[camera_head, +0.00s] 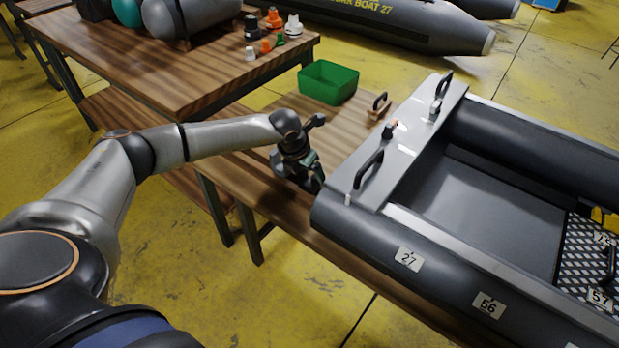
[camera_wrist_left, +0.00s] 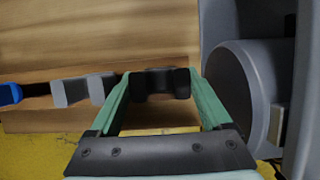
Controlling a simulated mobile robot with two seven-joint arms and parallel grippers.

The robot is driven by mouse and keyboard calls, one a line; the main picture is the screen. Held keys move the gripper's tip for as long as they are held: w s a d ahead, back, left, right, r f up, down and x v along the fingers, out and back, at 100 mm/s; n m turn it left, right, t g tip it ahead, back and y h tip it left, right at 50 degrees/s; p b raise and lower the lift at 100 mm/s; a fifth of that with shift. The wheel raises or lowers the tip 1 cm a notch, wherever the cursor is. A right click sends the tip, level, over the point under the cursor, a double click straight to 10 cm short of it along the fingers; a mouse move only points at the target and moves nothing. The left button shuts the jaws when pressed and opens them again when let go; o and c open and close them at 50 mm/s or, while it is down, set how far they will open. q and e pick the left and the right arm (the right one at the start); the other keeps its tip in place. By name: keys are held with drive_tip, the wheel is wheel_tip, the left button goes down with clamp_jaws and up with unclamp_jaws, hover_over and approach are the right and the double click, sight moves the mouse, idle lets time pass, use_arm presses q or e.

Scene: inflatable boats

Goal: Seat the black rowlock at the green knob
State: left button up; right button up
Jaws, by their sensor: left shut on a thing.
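My left gripper (camera_head: 309,178) is low over the wooden table, just left of the grey boat's near end. In the left wrist view its green fingers (camera_wrist_left: 160,84) are shut on a small black piece, the black rowlock (camera_wrist_left: 158,86). The rowlock cannot be told apart from the dark gripper in the head view. No green knob can be made out. Small fittings show on the boat's light end board (camera_head: 407,130): a white one (camera_head: 348,200), a reddish one (camera_head: 390,128) and a whitish one (camera_head: 434,112). My right gripper is not in view.
The boat's tube (camera_wrist_left: 255,90) is close on the right in the wrist view. Grey pieces (camera_wrist_left: 75,91) and a blue piece (camera_wrist_left: 9,94) lie left.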

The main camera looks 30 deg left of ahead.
sight(309, 184)
use_arm(q)
wheel_tip(309, 184, up, 11)
drive_tip(key=p, duration=0.1)
drive_tip(key=shift+r+p, duration=0.15)
drive_tip(key=shift+p, duration=0.2)
